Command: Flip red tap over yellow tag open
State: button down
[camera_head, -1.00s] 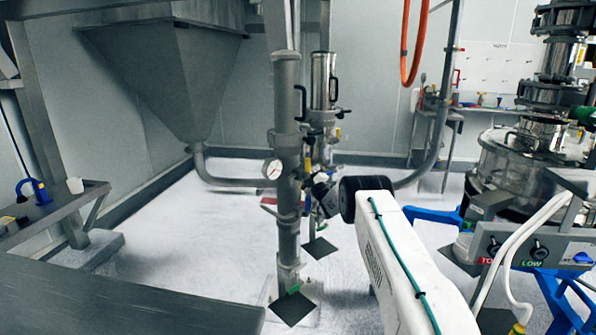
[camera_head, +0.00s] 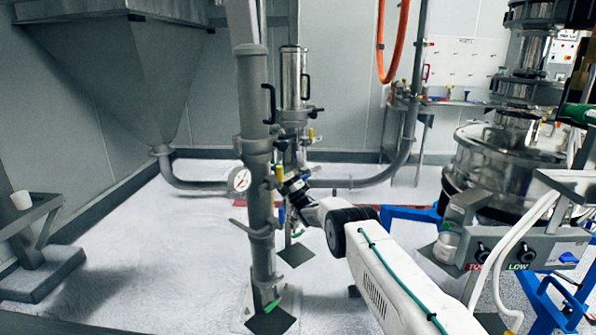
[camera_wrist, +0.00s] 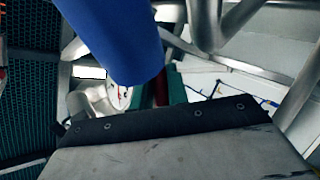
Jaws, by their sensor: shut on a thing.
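A steel pipe column (camera_head: 256,130) with valves stands mid-view in the head view. A small yellow tag (camera_head: 279,172) shows on its right side. My gripper (camera_head: 288,187) is at the column's right side, close to the tag, and small in this view. In the wrist view, a red piece (camera_wrist: 160,92), which looks like the red tap, shows just past the dark edge of my gripper (camera_wrist: 160,118). My gripper is shut on it; the contact is mostly hidden. A large blue cylinder (camera_wrist: 110,35) fills the upper left there and hides part of the scene.
A round gauge (camera_head: 239,179) sits on the column's left. A second steel column (camera_head: 294,80) stands behind it. The sifter (camera_head: 505,155) and a control panel (camera_head: 530,248) are at the right.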

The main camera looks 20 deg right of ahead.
jog(key=shift+r+g+y, duration=0.25)
jog(key=shift+g+y, duration=0.05)
jog(key=shift+y, duration=0.1)
jog(key=c, duration=1.4)
grip_release()
jog(key=shift+a+n, duration=0.15)
jog(key=shift+n, duration=0.15)
jog(key=shift+o, duration=0.2)
jog(key=shift+s+d+f, duration=0.25)
jog(key=shift+f, duration=0.15)
jog(key=v, duration=0.7)
jog(key=shift+a, duration=0.1)
